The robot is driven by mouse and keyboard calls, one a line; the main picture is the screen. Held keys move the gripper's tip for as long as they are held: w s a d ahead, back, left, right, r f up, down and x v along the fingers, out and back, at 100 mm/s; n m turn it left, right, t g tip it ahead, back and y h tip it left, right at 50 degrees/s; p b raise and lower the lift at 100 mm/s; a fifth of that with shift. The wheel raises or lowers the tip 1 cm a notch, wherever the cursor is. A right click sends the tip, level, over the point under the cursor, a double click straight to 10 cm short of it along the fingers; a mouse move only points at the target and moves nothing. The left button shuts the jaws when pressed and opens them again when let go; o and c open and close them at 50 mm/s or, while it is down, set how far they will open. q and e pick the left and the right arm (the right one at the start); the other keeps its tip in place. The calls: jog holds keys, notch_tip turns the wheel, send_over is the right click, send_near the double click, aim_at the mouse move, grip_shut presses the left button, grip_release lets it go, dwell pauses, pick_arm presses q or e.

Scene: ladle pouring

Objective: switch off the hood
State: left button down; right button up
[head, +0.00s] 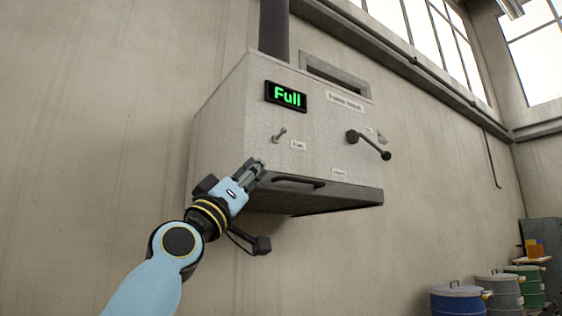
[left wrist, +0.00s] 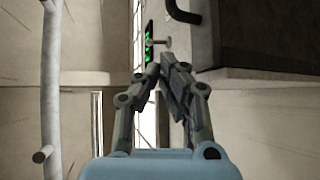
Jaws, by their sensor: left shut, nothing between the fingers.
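The hood (head: 232,125) is a pale grey box high on the wall, with a lit green "Full" display (head: 286,96). A small toggle switch (head: 280,134) sticks out of its front below the display, with a small label to its right. In the left wrist view the switch (left wrist: 162,43) shows just beyond the fingertips, and the display (left wrist: 149,40) is beside it. My left gripper (head: 260,166) is shut and empty, below and a little left of the switch. I cannot tell the exact gap. My right gripper is not in view.
A dark lever with a ball end (head: 376,150) sticks out of the hood's right part. A dark handle (head: 298,182) runs along its lower front edge. A dark duct (head: 274,30) rises from its top. Several drums (head: 458,300) stand at the lower right.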

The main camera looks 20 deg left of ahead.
aim_at(280, 135)
pick_arm(q)
jog(key=shift+n+t, duration=0.4)
jog(key=shift+t, duration=0.2)
jog(key=r, duration=0.2)
jog(key=s+r, duration=0.1)
jog(key=r, duration=0.1)
jog(key=shift+a, duration=0.3)
jog(key=shift+w+r, duration=0.1)
jog(key=p+x, duration=0.2)
jog(key=x, duration=0.7)
jog(key=shift+w+r, duration=0.25)
jog(key=shift+w, duration=0.05)
jog(key=shift+s, duration=0.1)
